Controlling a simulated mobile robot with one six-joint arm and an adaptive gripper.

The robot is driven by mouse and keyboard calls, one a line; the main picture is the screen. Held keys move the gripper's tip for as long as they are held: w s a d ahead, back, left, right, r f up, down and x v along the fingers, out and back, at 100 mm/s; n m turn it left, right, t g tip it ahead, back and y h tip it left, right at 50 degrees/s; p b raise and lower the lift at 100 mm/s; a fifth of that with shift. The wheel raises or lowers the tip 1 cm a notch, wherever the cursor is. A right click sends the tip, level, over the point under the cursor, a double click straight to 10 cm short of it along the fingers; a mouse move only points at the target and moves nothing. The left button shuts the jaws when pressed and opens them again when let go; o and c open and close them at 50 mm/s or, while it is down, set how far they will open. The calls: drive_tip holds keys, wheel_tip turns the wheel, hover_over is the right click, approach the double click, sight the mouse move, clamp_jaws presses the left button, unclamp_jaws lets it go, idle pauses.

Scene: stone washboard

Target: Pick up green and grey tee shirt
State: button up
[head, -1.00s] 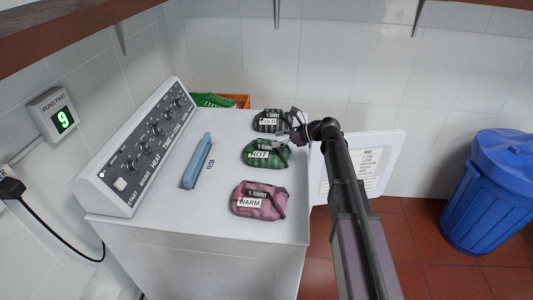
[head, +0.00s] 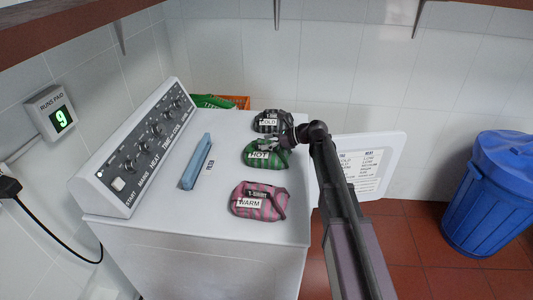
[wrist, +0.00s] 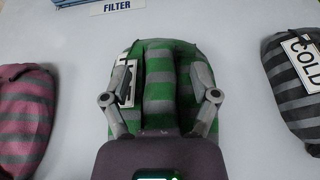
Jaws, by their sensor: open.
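The green and grey tee shirt (head: 262,158) is a folded striped bundle with a white HOT label, lying on the white machine top between a pink and a dark bundle. In the wrist view the shirt (wrist: 160,75) fills the middle, with its label partly hidden behind the left finger. My gripper (head: 270,150) is over the shirt in the head view. In the wrist view my gripper (wrist: 160,92) is open, with one finger along each side of the shirt's middle. I cannot tell whether the fingers touch the cloth.
A pink and grey bundle (head: 259,200) labelled WARM lies in front, and a black and grey bundle (head: 272,122) labelled COLD lies behind. A blue bin (head: 487,190) stands at right.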

clamp_jaws()
drive_tip(key=shift+r, duration=0.1)
wheel_tip(320, 180, up, 10)
drive_tip(key=p, duration=1)
idle(0.9)
